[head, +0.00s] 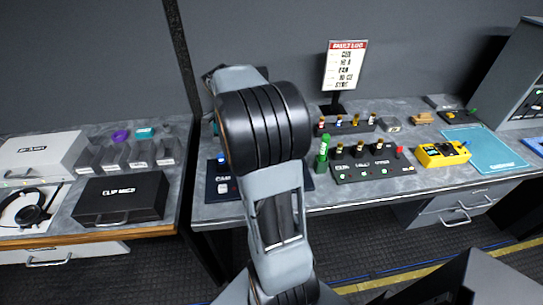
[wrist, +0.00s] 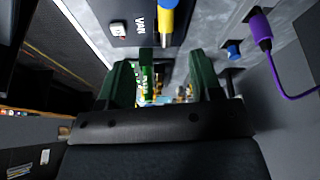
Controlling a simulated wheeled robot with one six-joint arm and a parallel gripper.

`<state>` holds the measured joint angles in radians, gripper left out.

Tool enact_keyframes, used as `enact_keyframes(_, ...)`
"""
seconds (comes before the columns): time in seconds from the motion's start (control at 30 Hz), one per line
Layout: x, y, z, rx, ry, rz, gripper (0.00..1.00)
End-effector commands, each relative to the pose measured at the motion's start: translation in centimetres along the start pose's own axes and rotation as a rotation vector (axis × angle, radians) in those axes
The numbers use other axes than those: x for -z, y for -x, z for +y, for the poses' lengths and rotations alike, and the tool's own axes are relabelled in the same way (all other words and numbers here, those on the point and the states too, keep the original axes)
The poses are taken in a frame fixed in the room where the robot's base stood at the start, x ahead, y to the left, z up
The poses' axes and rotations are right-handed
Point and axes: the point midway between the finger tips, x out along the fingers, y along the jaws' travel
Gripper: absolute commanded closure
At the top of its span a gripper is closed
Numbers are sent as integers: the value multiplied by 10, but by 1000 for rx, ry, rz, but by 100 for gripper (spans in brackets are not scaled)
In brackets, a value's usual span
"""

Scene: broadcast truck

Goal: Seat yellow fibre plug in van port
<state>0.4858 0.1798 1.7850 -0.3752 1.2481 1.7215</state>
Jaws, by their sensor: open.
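In the wrist view a yellow plug (wrist: 166,24) with a blue part at its upper end is at the top centre, beside the dark panel marked VAN (wrist: 118,22). I cannot tell whether it sits in a port. My gripper (wrist: 164,78) is open, its two green fingers apart with nothing held between them; the plug is beyond the fingertips.
A purple plug with its cable (wrist: 262,30) and a blue knob-like part (wrist: 235,50) are at the right of the wrist view. In the head view, a green bottle-like object (head: 322,156), a black switch box (head: 372,171) and a yellow device (head: 442,154) stand right of my arm.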

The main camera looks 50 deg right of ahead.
Motion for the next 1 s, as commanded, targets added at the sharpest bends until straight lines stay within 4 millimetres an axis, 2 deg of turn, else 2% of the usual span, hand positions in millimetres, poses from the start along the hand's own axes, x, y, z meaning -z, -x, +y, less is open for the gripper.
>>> enact_keyframes(0.1,13,-11,-8,-30,-115,22,41)
enact_keyframes(0.2,18,-26,-10,-40,-158,33,41)
enact_keyframes(0.5,19,-77,-8,-39,-166,34,41)
enact_keyframes(0.87,19,-102,-8,-39,-163,33,41)
enact_keyframes(1.0,18,-120,-8,-40,-163,32,41)
